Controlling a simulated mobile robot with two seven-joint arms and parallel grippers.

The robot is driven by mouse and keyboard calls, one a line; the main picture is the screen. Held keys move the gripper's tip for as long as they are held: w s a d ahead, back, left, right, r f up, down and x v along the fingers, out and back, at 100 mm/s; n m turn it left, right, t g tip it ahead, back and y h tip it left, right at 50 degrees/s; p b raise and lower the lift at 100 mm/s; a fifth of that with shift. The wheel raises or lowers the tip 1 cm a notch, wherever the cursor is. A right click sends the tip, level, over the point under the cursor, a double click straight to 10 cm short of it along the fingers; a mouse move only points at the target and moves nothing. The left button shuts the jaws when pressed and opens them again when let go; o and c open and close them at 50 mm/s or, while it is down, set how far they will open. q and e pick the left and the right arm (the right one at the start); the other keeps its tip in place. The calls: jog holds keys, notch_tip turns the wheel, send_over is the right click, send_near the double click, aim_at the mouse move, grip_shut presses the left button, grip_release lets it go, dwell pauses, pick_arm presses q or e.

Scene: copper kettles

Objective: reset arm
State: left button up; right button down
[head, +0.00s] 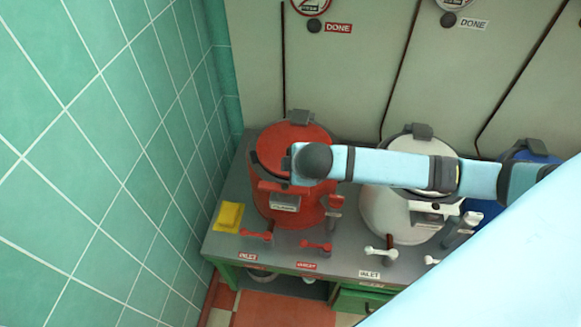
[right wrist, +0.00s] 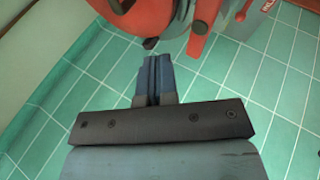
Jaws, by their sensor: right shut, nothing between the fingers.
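My right arm comes in from the right in the head view and reaches across in front of the white and red kettles. Its dark rounded end (head: 314,161) overlaps the red kettle (head: 320,211) in the picture, and the fingers cannot be made out there. In the right wrist view my right gripper (right wrist: 154,60) is shut, with its fingers together and nothing between them. It points toward the green tiled wall, and the red kettle (right wrist: 150,14) is at the top of that view, just beyond the fingertips. My left gripper is not in view.
A white kettle (head: 376,214) and a blue kettle (head: 486,207) stand right of the red one on a grey bench (head: 225,248). A yellow sponge-like block (head: 229,216) lies at the left. Red and white valve handles line the front. Green tiled wall (head: 110,150) closes the left.

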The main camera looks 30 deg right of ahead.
jog(key=v, duration=0.3)
jog(key=shift+a+f, duration=0.1)
jog(key=shift+a, duration=0.05)
jog(key=s+a+f+m+t+y, duration=0.1)
jog(key=s+a+f+m+y, duration=0.3)
jog(key=a+f, duration=0.45)
jog(key=s+f+m+t, duration=0.2)
jog(key=s+f+m, duration=0.3)
jog(key=s, duration=0.7)
jog(key=shift+s+d+f+t, duration=0.15)
jog(key=shift+d+f+t, duration=0.05)
jog(key=shift+d+t, duration=0.2)
